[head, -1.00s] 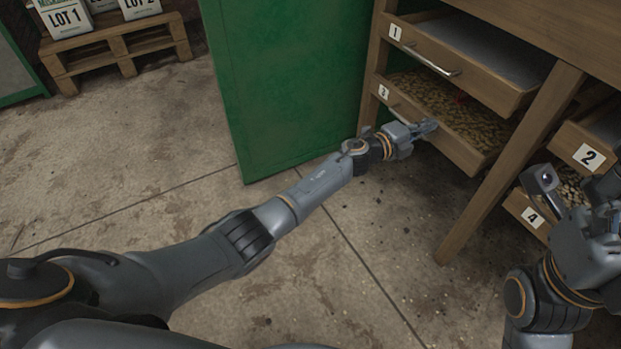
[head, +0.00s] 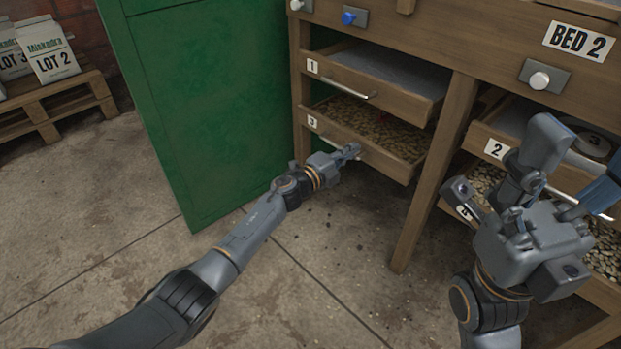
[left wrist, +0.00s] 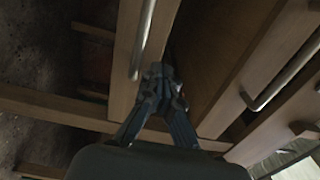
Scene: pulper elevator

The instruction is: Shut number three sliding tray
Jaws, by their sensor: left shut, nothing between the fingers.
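Tray number three (head: 333,131) is the lower wooden tray of the left column in the head view. It is pulled out and holds pale beans. My left gripper (head: 350,152) is shut and empty at its front face, by the handle, which it partly hides. In the left wrist view the closed fingertips (left wrist: 160,75) are beside a metal handle (left wrist: 141,40) on a wooden tray front (left wrist: 125,65). I cannot tell whether they touch it. My right gripper (head: 562,180) is raised at the right, fingers spread, in front of the number two tray.
Tray number one (head: 385,92) is also pulled out, above tray three. Tray two (head: 487,140) and tray four are at the right, partly behind my right arm. A green panel (head: 190,110) stands left of the trays. Open concrete floor (head: 270,290) lies below.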

